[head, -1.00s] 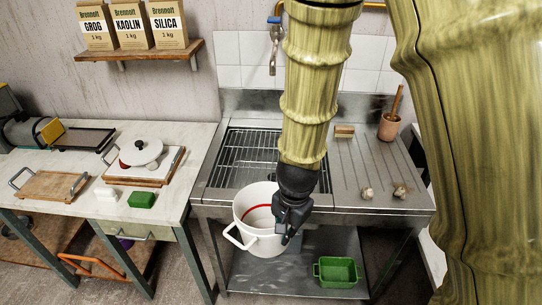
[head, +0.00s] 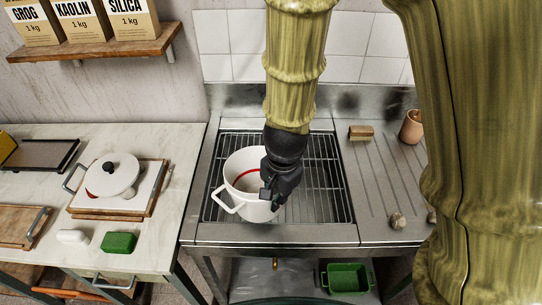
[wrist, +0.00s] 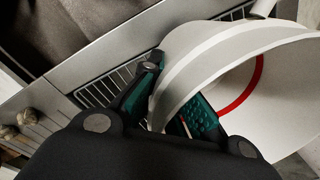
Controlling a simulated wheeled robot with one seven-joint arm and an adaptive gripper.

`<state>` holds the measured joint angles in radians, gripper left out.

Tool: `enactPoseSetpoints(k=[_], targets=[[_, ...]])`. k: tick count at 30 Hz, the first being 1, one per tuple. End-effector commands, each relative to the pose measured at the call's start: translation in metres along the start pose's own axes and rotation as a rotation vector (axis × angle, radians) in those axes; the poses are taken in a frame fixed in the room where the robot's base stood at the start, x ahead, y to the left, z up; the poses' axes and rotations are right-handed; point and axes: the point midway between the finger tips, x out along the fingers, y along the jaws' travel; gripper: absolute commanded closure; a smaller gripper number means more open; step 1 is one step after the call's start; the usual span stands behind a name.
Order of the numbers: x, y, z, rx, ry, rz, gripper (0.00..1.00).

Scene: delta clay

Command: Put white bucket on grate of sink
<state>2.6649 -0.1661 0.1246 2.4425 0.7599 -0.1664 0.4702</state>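The white bucket (head: 243,205) has a side handle and a red line inside. In the head view it appears over the left half of the metal grate (head: 322,160) of the sink. I cannot tell whether its base touches the grate. My gripper (head: 272,198) is at the bucket's right side. In the wrist view, one teal-padded finger of my gripper (wrist: 175,112) is outside the bucket wall (wrist: 225,50) and the other is inside, with the rim between them. The bucket's base is hidden.
The ribbed drainboard (head: 385,190) to the right holds a wooden brush (head: 361,132), a terracotta cup (head: 411,127) and small lumps. A green basin (head: 345,278) is below.

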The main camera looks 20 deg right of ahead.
Motion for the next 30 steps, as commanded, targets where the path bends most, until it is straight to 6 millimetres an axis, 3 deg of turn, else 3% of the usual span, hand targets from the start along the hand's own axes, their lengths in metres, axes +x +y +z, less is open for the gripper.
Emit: enactPoseSetpoints(k=[5,21,30], targets=[[-0.002,-0.003,-0.009,0.001,0.000,-0.003,1.00],[0.015,-0.048,-0.111,0.001,-0.001,0.002,1.00],[0.021,-0.060,-0.141,0.000,-0.002,0.003,1.00]])
